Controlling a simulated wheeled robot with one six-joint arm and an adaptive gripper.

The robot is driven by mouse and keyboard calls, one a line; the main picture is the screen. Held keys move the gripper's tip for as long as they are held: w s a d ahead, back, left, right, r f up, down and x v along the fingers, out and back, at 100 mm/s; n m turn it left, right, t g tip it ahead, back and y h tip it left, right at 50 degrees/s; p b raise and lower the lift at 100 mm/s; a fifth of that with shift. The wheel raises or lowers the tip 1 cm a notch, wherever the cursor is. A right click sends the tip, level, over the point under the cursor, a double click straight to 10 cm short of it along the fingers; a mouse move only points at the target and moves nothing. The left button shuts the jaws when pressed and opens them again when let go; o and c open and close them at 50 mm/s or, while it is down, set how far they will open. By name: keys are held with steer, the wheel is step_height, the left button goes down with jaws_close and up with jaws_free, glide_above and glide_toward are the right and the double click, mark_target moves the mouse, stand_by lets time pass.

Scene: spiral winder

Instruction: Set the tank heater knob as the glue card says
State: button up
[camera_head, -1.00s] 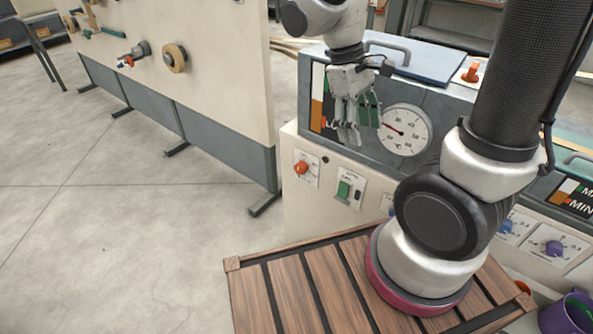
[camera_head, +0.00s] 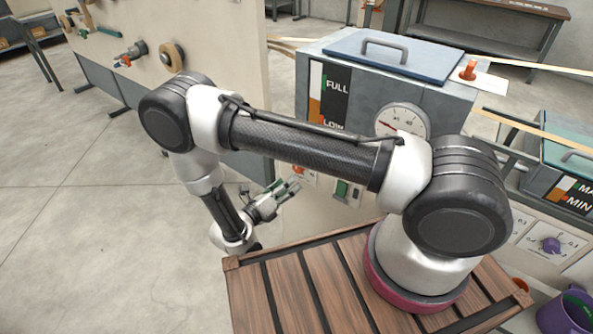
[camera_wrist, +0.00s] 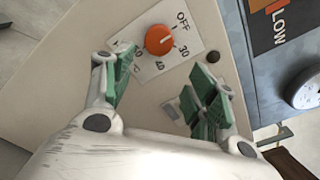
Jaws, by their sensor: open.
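The orange heater knob (camera_wrist: 158,40) sits on a white dial plate (camera_wrist: 189,38) marked OFF, 30, 40 and more, on the cream panel. A pale mark shows at its right side, roughly between OFF and 30; I cannot tell the exact setting. In the head view a bit of the knob (camera_head: 297,170) shows below my arm. My gripper (camera_wrist: 165,80) is open and empty, its green-padded fingers apart, with the knob just beyond the gap in the picture. In the head view my gripper (camera_head: 280,197) is low before the panel. No readable glue card shows.
The grey tank (camera_head: 450,98) carries a FULL/LOW strip (camera_head: 331,95) and a round gauge (camera_head: 402,121). A green switch (camera_head: 342,188) is right of the knob. A purple knob (camera_head: 551,244) and purple container (camera_head: 568,312) are at right. Floor at left is clear.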

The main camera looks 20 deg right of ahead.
steer(key=w+d+n+t, duration=0.1)
steer(key=w+d, duration=0.4)
steer(key=shift+w+r, duration=0.3)
steer(key=shift+r, duration=0.1)
steer(key=shift+d, duration=0.1)
steer(key=c, duration=1)
